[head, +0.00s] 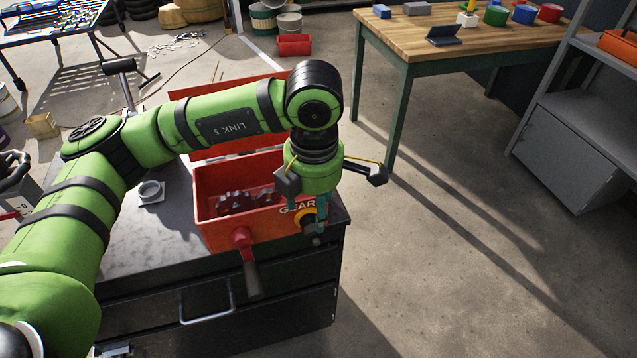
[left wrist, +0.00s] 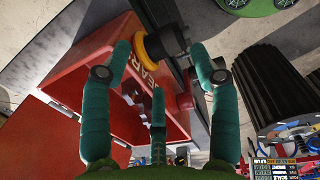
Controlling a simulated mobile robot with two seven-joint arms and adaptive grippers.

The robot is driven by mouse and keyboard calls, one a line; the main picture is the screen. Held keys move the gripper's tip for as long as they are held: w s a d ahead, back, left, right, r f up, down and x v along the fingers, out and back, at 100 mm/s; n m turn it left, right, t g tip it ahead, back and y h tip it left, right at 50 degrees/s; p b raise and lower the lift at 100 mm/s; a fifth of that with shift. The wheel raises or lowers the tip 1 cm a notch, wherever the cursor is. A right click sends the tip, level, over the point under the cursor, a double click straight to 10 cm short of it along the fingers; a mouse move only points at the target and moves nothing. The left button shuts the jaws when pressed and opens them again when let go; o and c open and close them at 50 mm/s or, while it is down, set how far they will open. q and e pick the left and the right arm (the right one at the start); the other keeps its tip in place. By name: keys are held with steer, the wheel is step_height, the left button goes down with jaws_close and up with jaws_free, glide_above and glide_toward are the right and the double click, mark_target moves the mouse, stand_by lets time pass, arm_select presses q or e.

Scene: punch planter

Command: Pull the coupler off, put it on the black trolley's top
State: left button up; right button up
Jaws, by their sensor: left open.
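The coupler (head: 308,222), a black piece with a yellow-orange ring, sits on the front wall of the red gear box (head: 215,232), right of the crank. The box stands on the black trolley's top (head: 150,245). My left gripper (head: 318,230) points down at the coupler, its teal fingers partly in front of it. In the left wrist view, the coupler (left wrist: 162,42) lies between the spread tips of my open left gripper (left wrist: 158,60). The fingers look apart from it, though contact is hard to judge. My right gripper is not in view.
A red crank with a dark handle (head: 252,278) juts from the box front. A small grey ring on a square plate (head: 150,192) lies on the trolley's left part, with bare top around it. A wooden workbench (head: 440,55) and a grey shelf (head: 575,130) stand right.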

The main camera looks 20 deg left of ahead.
mark_target(313, 224)
arm_select(q)
steer(key=f, duration=0.3)
steer(key=shift+s+a+f+p, duration=0.1)
steer(key=shift+s+f+p, duration=0.2)
steer(key=shift+f, duration=0.1)
steer(key=shift+w+f, duration=0.2)
steer(key=shift+f, duration=0.9)
steer(key=c, duration=1)
steer(key=o, duration=0.4)
jaws_close()
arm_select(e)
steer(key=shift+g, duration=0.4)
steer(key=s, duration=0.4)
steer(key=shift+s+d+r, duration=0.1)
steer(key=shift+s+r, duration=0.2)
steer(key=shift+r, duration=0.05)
